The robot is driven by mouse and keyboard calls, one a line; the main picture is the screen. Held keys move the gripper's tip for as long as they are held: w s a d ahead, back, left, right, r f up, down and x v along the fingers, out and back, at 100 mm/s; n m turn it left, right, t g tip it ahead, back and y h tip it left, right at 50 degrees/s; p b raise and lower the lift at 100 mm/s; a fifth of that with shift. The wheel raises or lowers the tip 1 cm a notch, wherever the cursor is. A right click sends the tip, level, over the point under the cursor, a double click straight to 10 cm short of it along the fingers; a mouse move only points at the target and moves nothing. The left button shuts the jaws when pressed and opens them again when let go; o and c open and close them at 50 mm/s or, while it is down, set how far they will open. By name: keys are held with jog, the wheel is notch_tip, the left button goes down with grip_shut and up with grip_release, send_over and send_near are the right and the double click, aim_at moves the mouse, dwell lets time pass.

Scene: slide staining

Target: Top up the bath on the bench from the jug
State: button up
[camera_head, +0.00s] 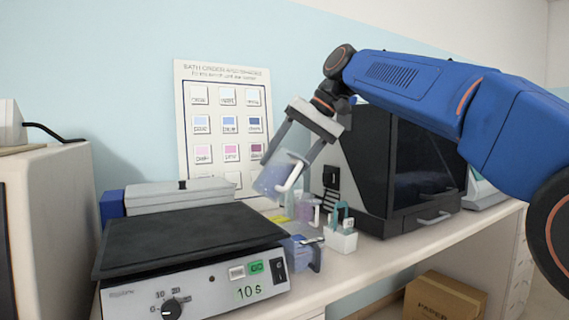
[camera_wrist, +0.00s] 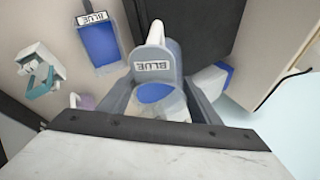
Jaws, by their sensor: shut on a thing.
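My gripper (camera_head: 286,162) is shut on a translucent bluish jug (camera_head: 270,180) with a white handle, held above the bench and tilted in the head view. In the wrist view the jug (camera_wrist: 152,67) bears a BLUE label and has blue liquid inside, between my two fingers. A bath (camera_wrist: 98,42) labelled BLUE, with blue liquid, stands on the bench apart from the jug. It appears in the head view (camera_head: 301,252) beside the hotplate's front right corner, partly hidden by it.
The black-topped hotplate (camera_head: 190,240) stands left of the bath. A white holder with a teal rack (camera_head: 342,240) and a pinkish jug (camera_head: 306,209) stand close by. A dark cabinet (camera_head: 400,165) stands behind to the right. The bench front (camera_head: 410,245) on the right is clear.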

dwell(0.4)
jog(key=shift+f+g+y, duration=0.1)
jog(key=shift+g+y, duration=0.2)
jog(key=shift+y, duration=0.3)
dwell(0.3)
jog(key=shift+f+m+g+y, duration=0.2)
jog(key=shift+m+g+y, duration=0.1)
jog(key=shift+y, duration=0.2)
jog(key=shift+d, duration=0.1)
dwell(0.4)
jog(key=shift+f+g+y, duration=0.25)
jog(key=shift+g+y, duration=0.05)
jog(key=shift+y, duration=0.2)
jog(key=shift+f, duration=0.1)
dwell(0.5)
jog(key=shift+w+d+f+m+g+y, duration=0.1)
jog(key=shift+f+m+g+y, duration=0.1)
jog(key=shift+m+g+y, duration=0.15)
